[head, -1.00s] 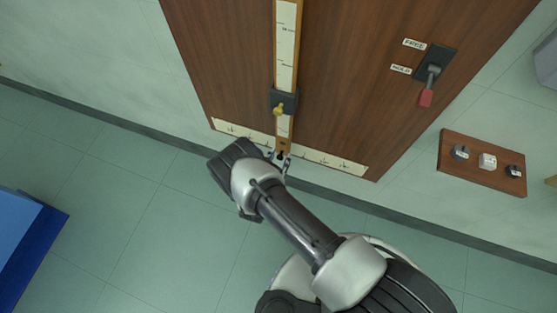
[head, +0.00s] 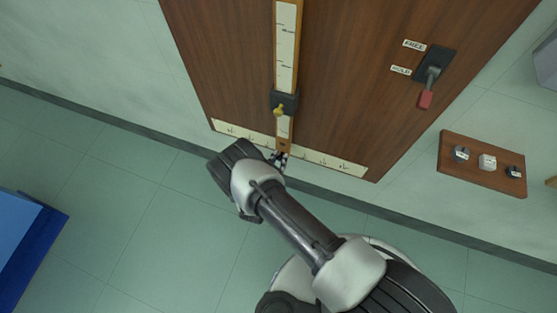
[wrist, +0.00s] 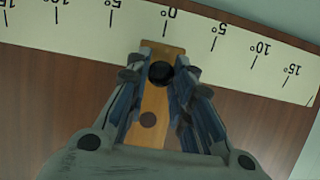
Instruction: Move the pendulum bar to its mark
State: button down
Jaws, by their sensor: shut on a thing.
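The pendulum bar (head: 287,40) is a pale wooden strip with a white scale, hanging down the brown board. A dark sliding block with a yellow knob (head: 280,111) sits low on it. My gripper (head: 279,157) is shut on the bar's lower end. In the wrist view its fingers (wrist: 161,78) lie on either side of the wooden end (wrist: 155,102), around a black round peg (wrist: 161,73). The bar's tip is close to the 0° line of the white angle scale (wrist: 220,40). The scale also shows in the head view (head: 330,162). Fingers hide part of the bar's edges.
A lever with a red grip (head: 426,98) points down beside FREE and HOLD labels (head: 401,70) on the board. A small wooden panel with several knobs (head: 483,178) is at right. A blue object (head: 30,240) stands at left. Green floor between is clear.

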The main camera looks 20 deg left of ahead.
jog(key=shift+d, duration=0.1)
jog(key=s+d+r+n+h+p, duration=0.1)
jog(key=d+p, duration=0.3)
jog(key=d, duration=1)
jog(key=shift+d+r, duration=0.25)
jog(key=shift+d, duration=0.05)
jog(key=c, duration=1.4)
grip_release()
jog(key=shift+f, duration=0.1)
jog(key=shift+s, duration=0.1)
jog(key=shift+s, duration=0.1)
jog(key=v, duration=0.7)
jog(key=shift+s, duration=0.15)
